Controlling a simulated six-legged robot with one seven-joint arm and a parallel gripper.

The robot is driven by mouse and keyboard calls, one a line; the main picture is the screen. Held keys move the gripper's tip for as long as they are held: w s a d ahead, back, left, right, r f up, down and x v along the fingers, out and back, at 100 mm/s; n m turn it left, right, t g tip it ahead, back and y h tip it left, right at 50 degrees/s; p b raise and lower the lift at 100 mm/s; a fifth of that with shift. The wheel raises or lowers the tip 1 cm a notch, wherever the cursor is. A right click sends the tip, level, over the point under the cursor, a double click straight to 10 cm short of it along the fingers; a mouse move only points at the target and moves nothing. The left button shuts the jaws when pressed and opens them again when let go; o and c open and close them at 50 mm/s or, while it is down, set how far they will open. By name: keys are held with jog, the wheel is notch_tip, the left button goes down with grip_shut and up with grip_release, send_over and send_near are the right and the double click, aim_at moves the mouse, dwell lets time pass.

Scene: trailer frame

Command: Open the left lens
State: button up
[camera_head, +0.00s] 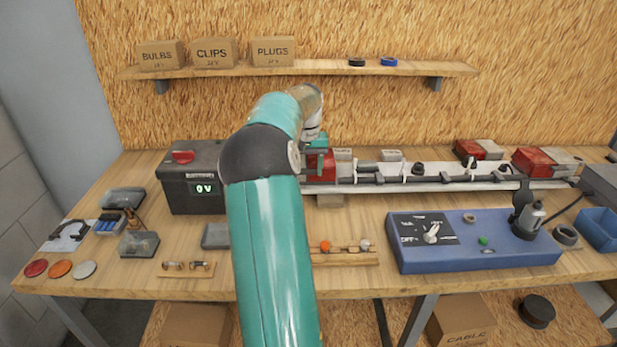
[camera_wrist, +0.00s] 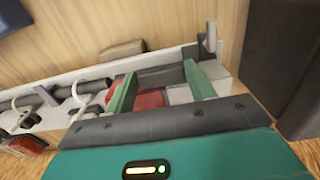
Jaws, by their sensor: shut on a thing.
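The left lens (camera_head: 321,168) is a red block at the left end of the pale trailer frame bar (camera_head: 440,172), partly hidden behind my arm and gripper in the head view. In the wrist view the red and whitish lens (camera_wrist: 150,99) lies between my two green fingers. My gripper (camera_wrist: 160,88) is shut on it, with a finger on either side. In the head view my gripper (camera_head: 317,150) is at the bar's left end, beside the battery box. I cannot tell whether the lens is open.
A dark battery box (camera_head: 192,178) reading 0 V stands just left of the lens. A blue switch panel (camera_head: 470,240) lies in front of the bar. Another red lens (camera_head: 533,162) is at the right. A shelf (camera_head: 310,69) with cartons is above.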

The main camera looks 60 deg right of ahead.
jog(key=shift+w+d+r, duration=0.15)
jog(key=shift+d+r, duration=0.1)
jog(key=shift+r, duration=0.45)
jog(key=shift+w+d+r, duration=0.1)
jog(key=shift+d+r, duration=0.15)
jog(key=shift+r, duration=0.45)
jog(key=shift+w+d+r, duration=0.15)
jog(key=shift+d+r, duration=0.1)
jog(key=shift+r, duration=0.45)
jog(key=shift+w+d+r, duration=0.3)
jog(key=shift+d+r, duration=0.35)
jog(key=shift+r, duration=0.2)
jog(key=shift+w+d+r, duration=0.3)
jog(key=shift+d+r, duration=0.3)
jog(key=shift+r, duration=0.2)
jog(key=o, duration=0.7)
jog(key=shift+o, duration=0.2)
